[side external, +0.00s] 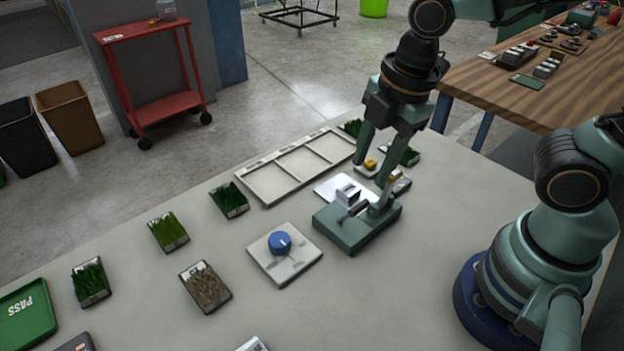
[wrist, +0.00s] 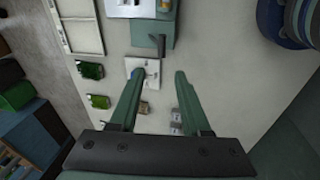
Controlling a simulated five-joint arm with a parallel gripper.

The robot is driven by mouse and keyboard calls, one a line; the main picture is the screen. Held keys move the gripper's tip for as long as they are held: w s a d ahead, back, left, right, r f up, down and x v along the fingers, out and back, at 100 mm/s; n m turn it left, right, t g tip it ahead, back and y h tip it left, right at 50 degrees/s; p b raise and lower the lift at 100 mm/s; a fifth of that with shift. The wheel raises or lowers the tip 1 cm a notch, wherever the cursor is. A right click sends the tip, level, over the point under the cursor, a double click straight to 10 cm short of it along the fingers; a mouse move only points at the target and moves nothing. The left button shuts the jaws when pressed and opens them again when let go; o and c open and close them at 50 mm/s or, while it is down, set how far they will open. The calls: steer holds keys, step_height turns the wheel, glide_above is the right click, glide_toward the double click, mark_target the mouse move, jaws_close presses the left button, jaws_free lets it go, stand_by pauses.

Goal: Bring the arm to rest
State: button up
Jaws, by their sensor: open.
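My gripper (side external: 372,182) hangs over the table beside a green bench device (side external: 345,232) with a lever. Its two fingers are spread apart. In the wrist view my gripper (wrist: 160,75) is open with nothing between the fingers. The left fingertip overlaps a white plate with a blue knob (side external: 280,243) in that view. Whether the fingers touch the green device cannot be told from the side view, where one finger overlaps it.
Several turf samples, one a green block (side external: 168,232) and one brown (side external: 206,287), lie on the pale table. A white divided tray (side external: 270,187) lies behind them, a green PASS tray (side external: 27,314) at left. A wooden bench (side external: 480,85) stands at back right.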

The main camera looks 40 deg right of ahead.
steer(key=w+d+r+m+t, duration=0.1)
steer(key=d+r+m, duration=0.2)
steer(key=d+m, duration=0.2)
steer(key=w+d+r+m+t, duration=0.2)
steer(key=d+r+m, duration=0.1)
steer(key=m, duration=0.9)
steer(key=shift+d+t+h, duration=0.3)
steer(key=shift+d+h, duration=0.1)
steer(key=shift+d, duration=0.45)
